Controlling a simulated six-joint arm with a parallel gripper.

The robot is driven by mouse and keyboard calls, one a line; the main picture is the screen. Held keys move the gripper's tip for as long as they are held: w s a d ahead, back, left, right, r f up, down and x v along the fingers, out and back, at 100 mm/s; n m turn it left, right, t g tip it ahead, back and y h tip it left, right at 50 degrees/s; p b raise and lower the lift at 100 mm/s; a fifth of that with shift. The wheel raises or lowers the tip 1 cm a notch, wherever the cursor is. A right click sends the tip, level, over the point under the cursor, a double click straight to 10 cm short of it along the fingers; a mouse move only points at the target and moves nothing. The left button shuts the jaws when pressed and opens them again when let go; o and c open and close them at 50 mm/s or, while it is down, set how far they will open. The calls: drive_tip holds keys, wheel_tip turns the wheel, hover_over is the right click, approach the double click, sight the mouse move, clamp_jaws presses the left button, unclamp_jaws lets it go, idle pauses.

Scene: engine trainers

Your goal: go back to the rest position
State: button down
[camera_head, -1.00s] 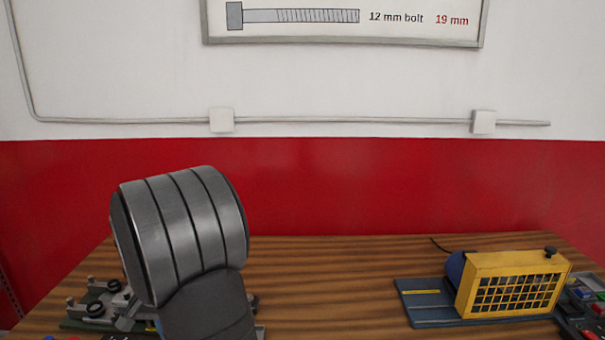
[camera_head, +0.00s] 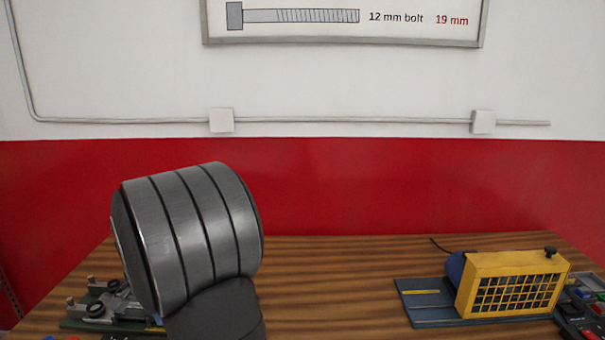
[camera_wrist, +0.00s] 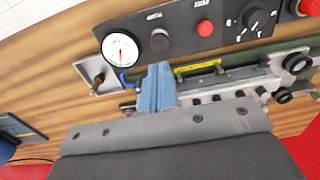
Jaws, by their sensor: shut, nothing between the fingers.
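My gripper (camera_wrist: 158,88) shows in the wrist view as blue-grey fingers close together, shut and empty. The fingers appear in front of a trainer with a dark control panel (camera_wrist: 180,40) and a green base with metal fittings (camera_wrist: 290,62). I cannot tell how far the fingers are from it. In the head view the gripper is out of sight; my own grey banded arm link stands at the left. It hides part of the left trainer (camera_head: 105,305).
A yellow caged unit (camera_head: 512,285) on a blue-grey base (camera_head: 425,305) stands at the right of the wooden table (camera_head: 335,280). Another panel with coloured buttons (camera_head: 585,310) is at the right edge. The table middle is clear. A red and white wall (camera_head: 400,185) is behind.

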drive_tip(key=shift+f, duration=3.25)
